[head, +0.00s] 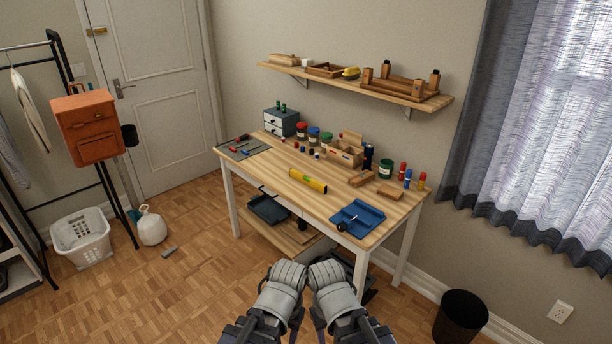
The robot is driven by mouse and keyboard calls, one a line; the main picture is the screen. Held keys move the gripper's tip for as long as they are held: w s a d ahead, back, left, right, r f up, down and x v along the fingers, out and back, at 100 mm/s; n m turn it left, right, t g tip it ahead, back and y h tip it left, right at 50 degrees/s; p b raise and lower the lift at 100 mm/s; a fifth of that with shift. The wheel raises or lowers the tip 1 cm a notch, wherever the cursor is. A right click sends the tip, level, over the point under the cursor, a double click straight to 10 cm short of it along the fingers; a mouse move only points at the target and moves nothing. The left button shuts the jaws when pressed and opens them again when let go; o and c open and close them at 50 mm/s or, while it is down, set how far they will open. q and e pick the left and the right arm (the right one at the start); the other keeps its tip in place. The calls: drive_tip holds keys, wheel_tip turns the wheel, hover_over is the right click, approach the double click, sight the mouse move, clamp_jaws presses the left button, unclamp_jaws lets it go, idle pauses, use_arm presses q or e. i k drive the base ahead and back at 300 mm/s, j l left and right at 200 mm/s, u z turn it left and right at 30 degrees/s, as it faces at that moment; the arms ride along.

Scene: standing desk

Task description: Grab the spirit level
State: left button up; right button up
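The yellow spirit level (308,180) lies on the wooden workbench (268,181), near the middle of its front edge. It is slanted, its right end closer to me, and nothing covers it. My two grey arms come in at the bottom of the head view, close together, in front of the bench and well short of the level. I cannot make out the fingers of either gripper.
A blue tray-like item (365,214) lies right of the level, and a dark mat (243,149) with tools lies left. Jars, a wooden box (346,153) and small bottles stand behind. A black bin (461,316) stands at lower right. Floor left of the bench is mostly clear.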

sight(320, 187)
drive_tip(key=i+j+u, duration=0.1)
drive_tip(key=i+u, duration=0.7)
drive_tip(key=i, duration=0.15)
drive_tip(key=i+l+u, duration=0.2)
drive_tip(key=i+u, duration=0.15)
drive_tip(key=i, duration=0.15)
drive_tip(key=i+u, duration=0.15)
drive_tip(key=i, duration=0.65)
drive_tip(key=i+j+z, duration=0.1)
drive_tip(key=i+z, duration=0.2)
drive_tip(key=z, duration=0.15)
drive_tip(key=i+j+z, duration=0.2)
drive_tip(key=z, duration=0.2)
drive_tip(key=i+j+z, duration=0.1)
drive_tip(key=z, duration=0.4)
drive_tip(key=i+j+z, duration=0.15)
drive_tip(key=z, duration=0.35)
drive_tip(key=i+j+z, duration=0.2)
drive_tip(key=z, duration=0.3)
drive_tip(key=j+z, duration=0.3)
drive_tip(key=z, duration=0.2)
drive_tip(key=i+j+z, duration=0.1)
drive_tip(key=z, duration=0.25)
drive_tip(key=j+z, duration=0.4)
drive_tip(key=i+j+z, duration=0.1)
drive_tip(key=z, duration=0.25)
